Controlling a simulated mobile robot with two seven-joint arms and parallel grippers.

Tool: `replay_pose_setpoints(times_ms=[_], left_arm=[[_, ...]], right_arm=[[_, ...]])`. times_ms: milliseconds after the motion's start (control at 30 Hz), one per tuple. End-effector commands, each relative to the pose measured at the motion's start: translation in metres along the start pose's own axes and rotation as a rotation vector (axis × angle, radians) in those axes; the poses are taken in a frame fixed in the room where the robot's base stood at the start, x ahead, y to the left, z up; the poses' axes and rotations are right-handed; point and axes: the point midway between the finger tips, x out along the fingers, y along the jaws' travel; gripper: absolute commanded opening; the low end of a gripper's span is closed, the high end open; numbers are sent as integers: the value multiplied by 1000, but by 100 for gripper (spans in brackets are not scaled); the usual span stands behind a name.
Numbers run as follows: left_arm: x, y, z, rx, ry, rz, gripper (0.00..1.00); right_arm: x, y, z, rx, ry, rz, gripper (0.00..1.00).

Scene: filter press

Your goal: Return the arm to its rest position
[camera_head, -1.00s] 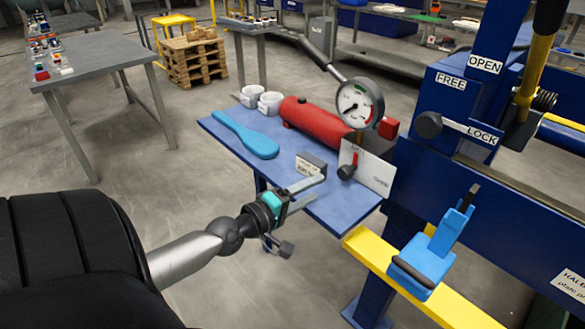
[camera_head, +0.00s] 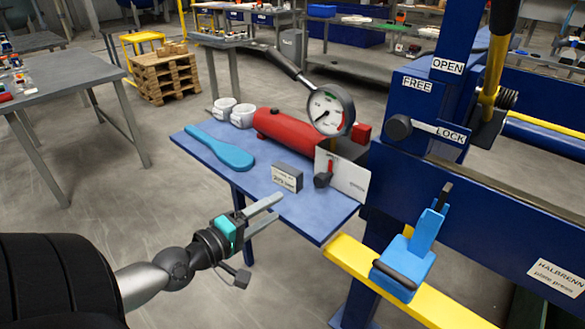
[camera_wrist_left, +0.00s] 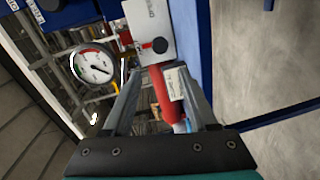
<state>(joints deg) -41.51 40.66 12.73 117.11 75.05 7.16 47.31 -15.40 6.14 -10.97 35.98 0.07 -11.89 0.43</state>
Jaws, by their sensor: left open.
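My left gripper (camera_head: 264,208) is open and empty, in front of the near edge of the small blue table (camera_head: 290,217). Its two fingers point right, toward a small labelled grey block (camera_head: 287,177) on the table, and stand apart from it. In the left wrist view the open fingers (camera_wrist_left: 158,100) frame the red cylinder (camera_wrist_left: 164,98) and the labelled block (camera_wrist_left: 174,84) in the background, with nothing held. My right gripper is in neither view.
On the blue table are a blue paddle (camera_head: 220,148), white cups (camera_head: 242,115), a red cylinder (camera_head: 285,131) and a gauge (camera_head: 330,110). The blue press (camera_head: 480,210) with a yellow rail (camera_head: 430,309) and blue clamp (camera_head: 405,266) stands right. Grey floor (camera_head: 110,205) is free left.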

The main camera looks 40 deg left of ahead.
Motion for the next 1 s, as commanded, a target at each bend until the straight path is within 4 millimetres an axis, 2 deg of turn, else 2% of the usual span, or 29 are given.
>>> replay_pose_setpoints(times_ms=[267, 367, 467, 533, 667, 800, 867, 1000], left_arm=[[0, -3, -1, 9, 4, -7, 59], [-2, -20, -7, 61, 21, -50, 59], [-9, -56, -15, 169, 43, -145, 59], [-18, -91, -17, 269, 44, -239, 59], [-42, -160, -7, 457, -7, -428, 59], [-79, -227, 24, 646, -138, -620, 59], [-97, -252, 42, 723, -217, -694, 59], [-145, -300, 94, 897, -450, -832, 59]], right_arm=[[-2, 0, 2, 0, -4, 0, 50], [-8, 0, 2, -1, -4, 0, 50], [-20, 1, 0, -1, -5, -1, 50], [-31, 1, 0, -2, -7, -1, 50], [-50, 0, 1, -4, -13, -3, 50], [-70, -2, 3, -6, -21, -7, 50], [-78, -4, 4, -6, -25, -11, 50], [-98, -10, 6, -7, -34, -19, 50]])
